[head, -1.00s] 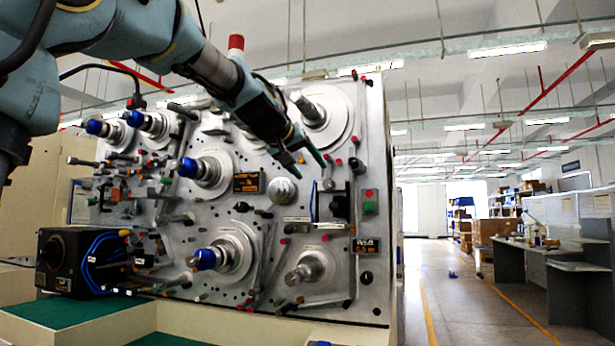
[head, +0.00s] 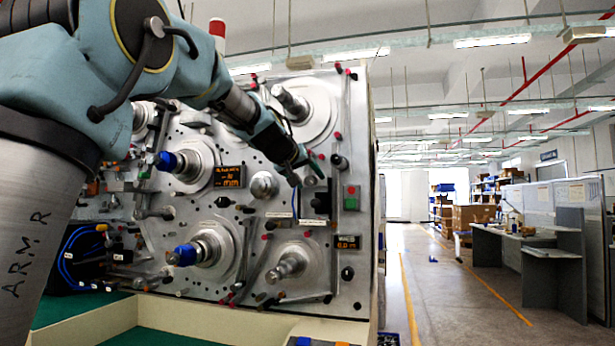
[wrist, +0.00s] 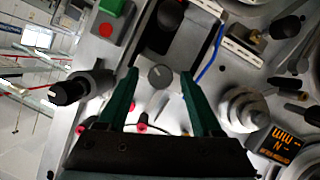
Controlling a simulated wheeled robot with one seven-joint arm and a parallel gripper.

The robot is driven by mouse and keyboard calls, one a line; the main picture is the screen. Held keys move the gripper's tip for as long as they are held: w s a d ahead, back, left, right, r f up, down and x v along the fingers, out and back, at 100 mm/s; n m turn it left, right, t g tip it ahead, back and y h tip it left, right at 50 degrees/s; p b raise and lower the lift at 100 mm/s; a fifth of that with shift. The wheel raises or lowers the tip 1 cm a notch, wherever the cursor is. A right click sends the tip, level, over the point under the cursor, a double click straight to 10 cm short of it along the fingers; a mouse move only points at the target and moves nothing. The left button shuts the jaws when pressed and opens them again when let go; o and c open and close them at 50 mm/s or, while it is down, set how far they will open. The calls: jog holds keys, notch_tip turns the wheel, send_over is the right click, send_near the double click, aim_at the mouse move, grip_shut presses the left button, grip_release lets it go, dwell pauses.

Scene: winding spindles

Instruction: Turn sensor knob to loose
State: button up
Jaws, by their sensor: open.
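The sensor knob is a small round grey dial (wrist: 160,75) with a pale pointer mark, seen in the wrist view on the machine's metal panel. My gripper (wrist: 158,79) is open, with one dark green finger on each side of the knob. A gap shows between the knob and each fingertip, so I see no contact. How far the fingertips are from the panel is hard to tell. In the head view my gripper (head: 307,178) is at the panel's upper right, and the knob is hard to make out there. The loose setting's label is not readable.
A black block (head: 318,204) sits beside the knob, and a green-and-red button box (head: 351,197) is to its right. A black-tipped post (wrist: 70,92) sticks out near my fingers in the wrist view. A grey spindle (head: 264,185) and an orange display (head: 229,176) lie to the left.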

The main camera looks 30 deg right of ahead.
grip_shut()
dwell(0.5)
